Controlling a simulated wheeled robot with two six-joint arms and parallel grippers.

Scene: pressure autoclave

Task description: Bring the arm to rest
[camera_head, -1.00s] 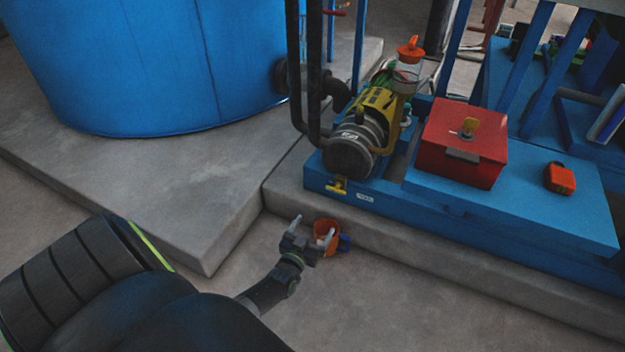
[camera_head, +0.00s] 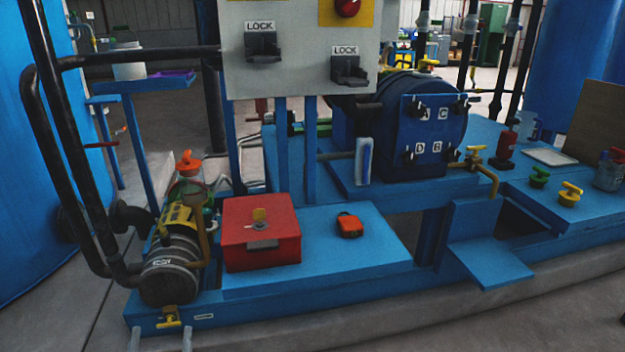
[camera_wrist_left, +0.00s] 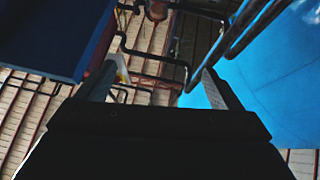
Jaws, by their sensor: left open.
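My left gripper (camera_head: 160,339) shows only as two pale fingertips at the bottom edge of the head view, in front of the blue skid base. The fingers stand apart with nothing between them. In the left wrist view, my left gripper (camera_wrist_left: 158,82) is open and empty, with its fingers pointing up toward the roof beams and pipes. The rest of the left arm is outside the head view. My right gripper is in neither view.
The blue skid (camera_head: 330,285) carries a pump (camera_head: 170,265), a red box (camera_head: 262,235), an orange padlock (camera_head: 349,226) and a blue autoclave door (camera_head: 432,130). A grey lock panel (camera_head: 300,50) stands above. A blue tank (camera_head: 25,200) is at left.

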